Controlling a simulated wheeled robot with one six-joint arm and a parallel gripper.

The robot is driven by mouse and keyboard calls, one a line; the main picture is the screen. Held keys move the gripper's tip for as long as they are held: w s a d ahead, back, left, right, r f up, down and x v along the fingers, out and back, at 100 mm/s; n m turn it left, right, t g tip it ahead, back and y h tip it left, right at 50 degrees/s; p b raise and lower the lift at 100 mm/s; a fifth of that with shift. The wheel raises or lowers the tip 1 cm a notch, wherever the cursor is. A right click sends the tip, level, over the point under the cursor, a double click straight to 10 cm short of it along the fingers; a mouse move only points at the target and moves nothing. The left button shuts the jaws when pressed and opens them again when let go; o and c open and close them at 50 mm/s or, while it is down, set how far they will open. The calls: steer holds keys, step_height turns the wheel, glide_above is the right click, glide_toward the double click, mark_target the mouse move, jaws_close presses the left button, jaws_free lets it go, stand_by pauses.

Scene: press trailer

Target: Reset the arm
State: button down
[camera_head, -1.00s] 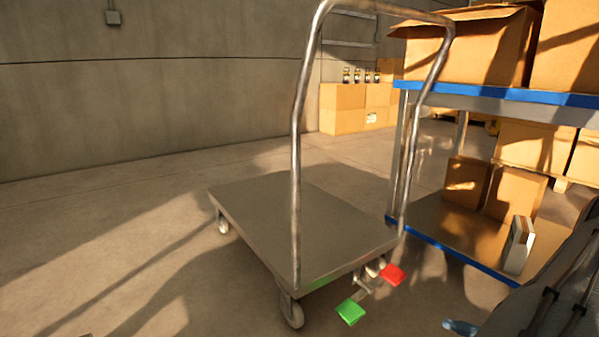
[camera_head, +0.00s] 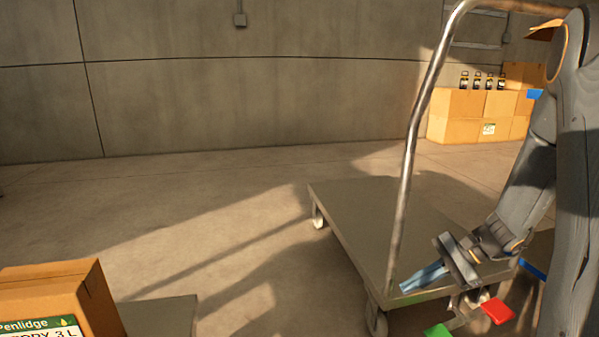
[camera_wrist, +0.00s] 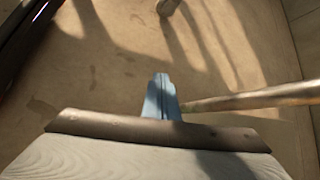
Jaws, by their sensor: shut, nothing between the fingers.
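My gripper (camera_head: 410,287) has blue fingers and hangs at the near edge of the flat trolley, close to the foot of its handle. The fingers are shut with nothing between them. In the wrist view the shut blue fingers (camera_wrist: 160,84) point out over the concrete floor, with a metal tube just to their right. I cannot tell whether they touch it. My grey arm fills the right side of the head view.
The metal trolley (camera_head: 365,225) has a tall tube handle (camera_head: 408,165), with a red pedal (camera_head: 497,311) and a green pedal (camera_head: 438,331) below. A cardboard box (camera_head: 60,290) stands at lower left. Stacked boxes (camera_head: 455,115) stand far right.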

steer(key=s+a+r+n+g+h, duration=0.1)
steer(key=s+a+r+n, duration=0.2)
steer(key=a, duration=0.5)
steer(key=s+a+r+n+g+h, duration=0.2)
steer(key=s+a+r+n, duration=0.15)
steer(key=a, duration=0.35)
steer(key=s+a+r+n+g+h, duration=0.1)
steer(key=s+a+r+n, duration=0.25)
steer(key=a, duration=0.45)
steer(key=s+a+r+n+t+h, duration=0.1)
steer(key=s+a+r+n, duration=0.1)
steer(key=s+a+n, duration=0.3)
steer(key=s+a+r+n+h, duration=0.1)
steer(key=s+a+r+n, duration=0.15)
steer(key=s, duration=0.45)
steer(key=s+a+r+n+t+h, duration=0.1)
steer(key=s+a+r+n, duration=0.2)
steer(key=s, duration=0.4)
steer(key=d+r+m+p, duration=0.1)
steer(key=d+r+p, duration=0.6)
steer(key=p, duration=0.6)
steer(key=d+r+m+h+p, duration=0.1)
steer(key=d+r+m+p, duration=0.1)
steer(key=d+r+p, duration=0.5)
steer(key=d+r+m+h+p, duration=0.1)
steer(key=d+r+p, duration=0.6)
steer(key=r+p, duration=0.7)
steer(key=m+p, duration=0.1)
steer(key=p, duration=0.4)
steer(key=shift+w, duration=0.15)
